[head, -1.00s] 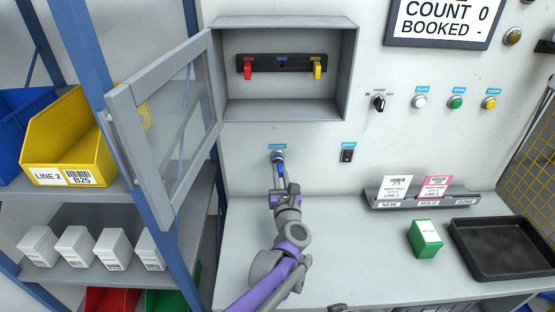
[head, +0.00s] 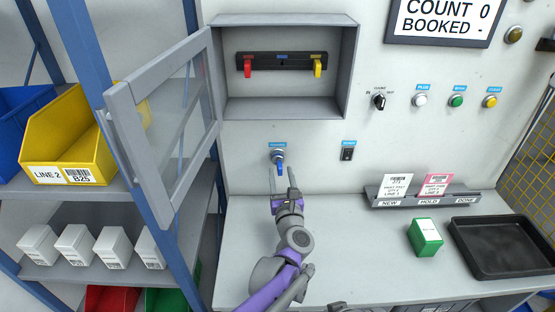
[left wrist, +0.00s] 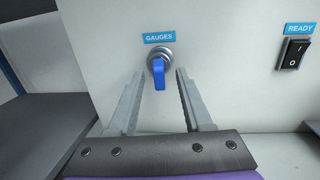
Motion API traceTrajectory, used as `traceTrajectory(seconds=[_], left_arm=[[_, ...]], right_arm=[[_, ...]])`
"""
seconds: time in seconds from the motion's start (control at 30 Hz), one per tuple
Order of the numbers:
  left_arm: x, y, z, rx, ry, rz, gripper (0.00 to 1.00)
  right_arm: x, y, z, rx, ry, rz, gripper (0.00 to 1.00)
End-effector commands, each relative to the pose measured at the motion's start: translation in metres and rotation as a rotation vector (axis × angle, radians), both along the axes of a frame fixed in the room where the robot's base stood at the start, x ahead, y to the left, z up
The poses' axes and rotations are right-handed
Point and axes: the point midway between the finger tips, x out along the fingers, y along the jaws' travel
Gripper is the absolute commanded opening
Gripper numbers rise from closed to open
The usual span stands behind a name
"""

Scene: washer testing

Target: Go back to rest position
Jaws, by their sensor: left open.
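My left gripper (head: 281,178) is open and empty, just below and in front of the blue GAUGES knob (head: 279,158) on the wall panel. In the left wrist view the fingers (left wrist: 160,98) stand apart with the blue knob handle (left wrist: 159,75) between and beyond their tips, pointing down. The fingers do not appear to touch the knob. My right gripper is not in view.
An open cabinet (head: 284,109) with its glazed door (head: 165,128) swung left is above the arm. A blue-posted shelf with a yellow bin (head: 75,140) stands left. A green box (head: 425,237) and black tray (head: 500,247) lie right. The mid-bench is clear.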

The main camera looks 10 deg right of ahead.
Motion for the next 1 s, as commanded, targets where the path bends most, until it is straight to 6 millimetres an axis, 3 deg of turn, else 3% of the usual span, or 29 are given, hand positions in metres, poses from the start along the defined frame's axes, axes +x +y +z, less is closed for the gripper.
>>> traceTrajectory(seconds=[0.3, 0.57, 0.67, 0.8, 0.9, 1.0], left_arm=[[-0.064, 0.006, -0.006, -0.002, 0.000, -0.002, 0.50], [-0.083, 0.013, 0.000, 0.058, -0.009, -0.014, 0.50], [-0.083, 0.028, 0.018, 0.254, -0.041, -0.061, 0.50], [-0.094, 0.064, 0.039, 0.776, -0.106, -0.186, 0.50], [-0.115, 0.096, 0.035, 1.214, -0.139, -0.301, 0.50], [-0.145, 0.136, 0.014, 1.640, -0.154, -0.449, 0.50]], right_arm=[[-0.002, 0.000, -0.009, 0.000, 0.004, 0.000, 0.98], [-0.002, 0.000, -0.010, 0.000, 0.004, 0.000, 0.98], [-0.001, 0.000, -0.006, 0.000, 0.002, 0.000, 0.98], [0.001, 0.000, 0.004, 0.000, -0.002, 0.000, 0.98], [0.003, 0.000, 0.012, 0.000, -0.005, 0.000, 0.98], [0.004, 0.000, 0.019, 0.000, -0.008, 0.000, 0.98]])
